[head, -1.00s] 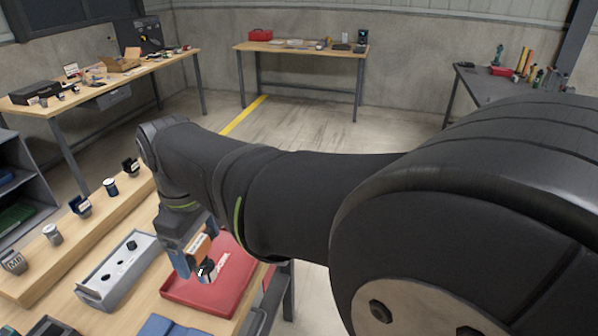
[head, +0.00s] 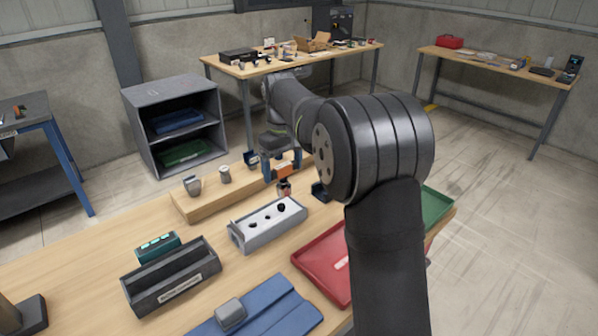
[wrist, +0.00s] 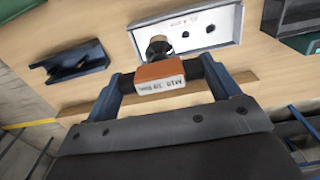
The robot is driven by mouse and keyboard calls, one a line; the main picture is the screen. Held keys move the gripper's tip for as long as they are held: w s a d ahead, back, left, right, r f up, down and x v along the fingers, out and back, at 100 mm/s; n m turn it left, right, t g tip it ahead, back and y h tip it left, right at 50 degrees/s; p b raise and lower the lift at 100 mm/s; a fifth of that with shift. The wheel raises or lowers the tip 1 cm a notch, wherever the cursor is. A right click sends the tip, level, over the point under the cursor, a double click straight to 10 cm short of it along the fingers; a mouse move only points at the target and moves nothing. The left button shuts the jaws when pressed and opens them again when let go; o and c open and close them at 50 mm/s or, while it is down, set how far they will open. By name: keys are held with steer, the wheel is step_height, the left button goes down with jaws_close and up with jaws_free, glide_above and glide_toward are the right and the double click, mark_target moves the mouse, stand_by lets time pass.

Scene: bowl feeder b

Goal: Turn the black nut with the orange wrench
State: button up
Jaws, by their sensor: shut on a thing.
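The orange wrench (head: 284,171) is a small orange block with a dark, metallic socket end pointing down. My gripper (head: 283,163) is shut on its orange part, which shows lettering in the wrist view (wrist: 160,80). The socket (wrist: 158,46) hangs in front of the grey block (head: 262,232), overlapping its white top in the wrist view. A black nut (head: 281,208) sits on that top, near its right end in the head view, just below the socket. Two more dark round spots lie along the top. Whether the socket touches the nut cannot be told.
A wooden rail (head: 190,208) with several small holders stands behind the block. A red tray (head: 318,265), a blue mat (head: 275,312) and a dark open bin (head: 172,278) lie nearer. Bare tabletop shows left of the block.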

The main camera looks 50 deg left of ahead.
mark_target(280, 185)
steer(key=shift+a+f, duration=0.2)
steer(key=shift+a, duration=0.25)
steer(key=shift+a+f, duration=0.2)
steer(key=shift+a, duration=0.25)
steer(key=shift+f, duration=0.1)
steer(key=shift+f, duration=2.1)
steer(key=shift+f, duration=1)
steer(key=shift+m, duration=1.2)
steer(key=shift+m, duration=1.1)
